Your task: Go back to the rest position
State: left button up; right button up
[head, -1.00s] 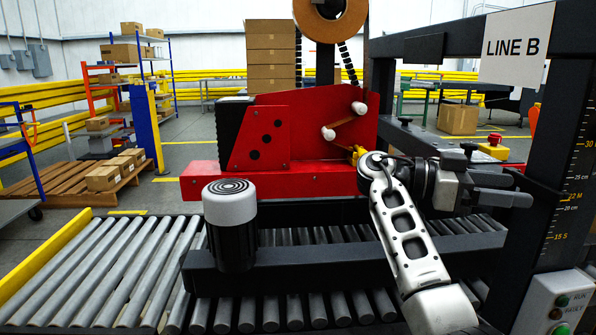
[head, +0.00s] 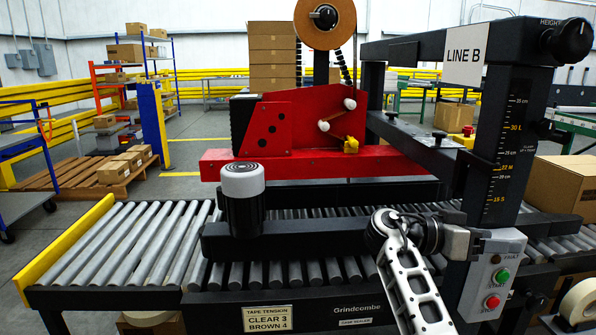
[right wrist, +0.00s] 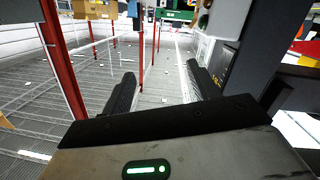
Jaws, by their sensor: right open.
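My right arm comes up from the bottom of the head view, with its right gripper (head: 482,240) in front of the machine's dark post, close to the control box. In the right wrist view the two dark fingers stand apart with nothing between them, so the right gripper (right wrist: 160,88) is open and empty. From these views I cannot tell whether it touches the post or box. My left gripper is not in view.
The case sealer has a red tape head (head: 290,130), a dark post with a height scale (head: 505,130) and a control box (head: 492,275) with green and red buttons. A roller conveyor (head: 110,245) runs left. A carton (head: 562,185) stands at right.

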notch_tip(320, 180, down, 16)
jog(key=s+a+n+t+y+p, duration=0.1)
jog(key=s+n+t+y+p, duration=0.15)
jog(key=n+t+y, duration=0.5)
jog(key=s+a+f+n+y+p, duration=0.2)
jog(key=s+a+f+n+y, duration=0.1)
jog(key=s+a+f+n, duration=0.3)
pick_arm(q)
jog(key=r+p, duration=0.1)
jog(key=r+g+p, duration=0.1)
jog(key=p, duration=0.1)
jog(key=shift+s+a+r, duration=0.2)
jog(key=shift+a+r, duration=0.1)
pick_arm(e)
jog(key=s+a+r+n+t+y, duration=0.2)
jog(key=s+a+y, duration=0.8)
jog(key=s, duration=0.5)
jog(key=shift+s+a+n+t, duration=0.2)
jog(key=shift+a+n+t, duration=0.45)
jog(key=shift+a, duration=0.55)
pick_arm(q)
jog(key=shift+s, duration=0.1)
